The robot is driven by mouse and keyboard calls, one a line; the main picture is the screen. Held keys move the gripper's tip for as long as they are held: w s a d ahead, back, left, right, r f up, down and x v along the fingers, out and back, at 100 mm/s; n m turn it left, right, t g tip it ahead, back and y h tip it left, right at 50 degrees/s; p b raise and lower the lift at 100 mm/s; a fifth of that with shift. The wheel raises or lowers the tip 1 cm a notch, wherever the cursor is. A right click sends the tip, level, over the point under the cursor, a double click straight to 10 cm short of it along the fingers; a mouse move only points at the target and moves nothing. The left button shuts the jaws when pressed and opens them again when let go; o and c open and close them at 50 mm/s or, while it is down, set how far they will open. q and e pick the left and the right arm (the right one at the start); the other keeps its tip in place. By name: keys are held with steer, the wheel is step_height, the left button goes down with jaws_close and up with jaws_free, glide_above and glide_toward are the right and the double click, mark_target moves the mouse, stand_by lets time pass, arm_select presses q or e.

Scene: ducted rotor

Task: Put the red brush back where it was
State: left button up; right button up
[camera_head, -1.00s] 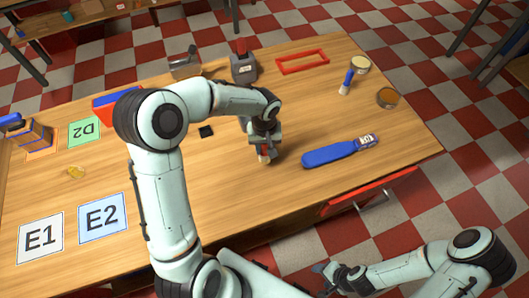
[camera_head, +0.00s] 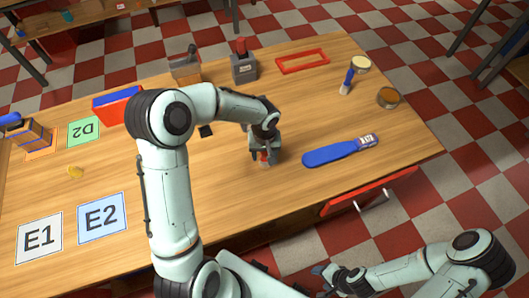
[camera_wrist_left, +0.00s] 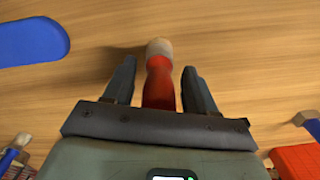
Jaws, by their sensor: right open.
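The red brush (camera_wrist_left: 160,82), with a pale tip, lies between the two fingers of my left gripper (camera_wrist_left: 158,85) in the left wrist view. Narrow gaps show between each finger and the brush, so the fingers look open around it. In the head view my left gripper (camera_head: 263,150) is low over the middle of the table, and a bit of the red brush (camera_head: 265,158) shows below it. Whether the brush touches the wood is unclear. My right gripper (camera_head: 322,271) is at the bottom, off the table's front edge, and open.
A blue paddle-shaped thing (camera_head: 335,152) lies right of the left gripper. A blue brush (camera_head: 347,82), two tins (camera_head: 387,98), a red frame (camera_head: 302,62) and a grey block (camera_head: 243,68) stand behind. Labelled mats (camera_head: 102,216) lie left. A red drawer (camera_head: 330,208) juts out in front.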

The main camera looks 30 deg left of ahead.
arm_select(q)
steer(key=shift+r, duration=0.1)
step_height(320, 180, up, 12)
steer(key=shift+r+p, duration=0.1)
steer(key=shift+p, duration=0.35)
stand_by(0.4)
